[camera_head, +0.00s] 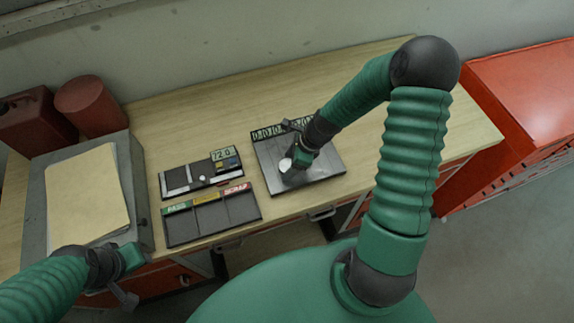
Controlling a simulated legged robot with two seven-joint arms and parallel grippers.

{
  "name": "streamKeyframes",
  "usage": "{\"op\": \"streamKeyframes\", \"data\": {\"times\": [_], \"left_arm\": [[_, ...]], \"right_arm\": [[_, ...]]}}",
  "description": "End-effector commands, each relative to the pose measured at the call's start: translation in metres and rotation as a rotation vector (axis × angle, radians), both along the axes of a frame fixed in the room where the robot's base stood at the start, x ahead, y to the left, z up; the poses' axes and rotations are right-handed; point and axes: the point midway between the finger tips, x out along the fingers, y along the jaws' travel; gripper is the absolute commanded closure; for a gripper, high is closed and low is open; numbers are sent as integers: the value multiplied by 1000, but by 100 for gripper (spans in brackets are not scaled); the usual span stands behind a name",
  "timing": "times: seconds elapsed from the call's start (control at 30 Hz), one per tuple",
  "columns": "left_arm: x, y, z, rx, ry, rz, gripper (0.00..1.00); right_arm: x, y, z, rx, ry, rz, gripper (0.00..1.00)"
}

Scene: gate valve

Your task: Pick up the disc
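The disc (286,165) looks like a small pale round piece on the dark square plate (322,177) at the middle of the bench. My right gripper (294,168) is lowered over that plate, right at the pale piece. Its fingers are small and partly hidden by its own wrist, so I cannot tell whether they are open or touch the piece. My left gripper (129,280) is at the lower left, in front of the grey block, away from the disc. Its finger opening is not clear.
A sorting tray (212,217) with green, yellow and red labels lies left of the plate. Behind it is a gauge panel (200,178) with a "72.0" display. A grey block (141,200) bears a beige pad (85,195). Red containers (92,105) stand behind. The bench's back right is clear.

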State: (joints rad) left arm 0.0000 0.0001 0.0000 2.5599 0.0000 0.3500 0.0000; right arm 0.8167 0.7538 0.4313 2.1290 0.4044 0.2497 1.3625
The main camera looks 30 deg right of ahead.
Motion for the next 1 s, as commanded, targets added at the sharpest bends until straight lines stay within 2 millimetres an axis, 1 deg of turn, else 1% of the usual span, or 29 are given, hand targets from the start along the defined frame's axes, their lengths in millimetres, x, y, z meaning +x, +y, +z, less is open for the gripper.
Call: {"op": "streamKeyframes", "data": {"times": [0.03,0.07,0.47,0.83,1.0], "left_arm": [[0,0,0,0,0,0,64],[0,0,0,0,0,0,64],[0,0,0,0,0,0,64],[0,0,-1,0,0,0,64],[0,0,-4,0,0,0,64]], "right_arm": [[-1,-1,-1,0,3,-1,44],[-1,-1,-1,0,3,-1,48],[-1,0,-1,1,4,-1,100],[-1,-1,1,-1,1,-1,100],[0,-1,11,-3,-1,-1,100]]}}
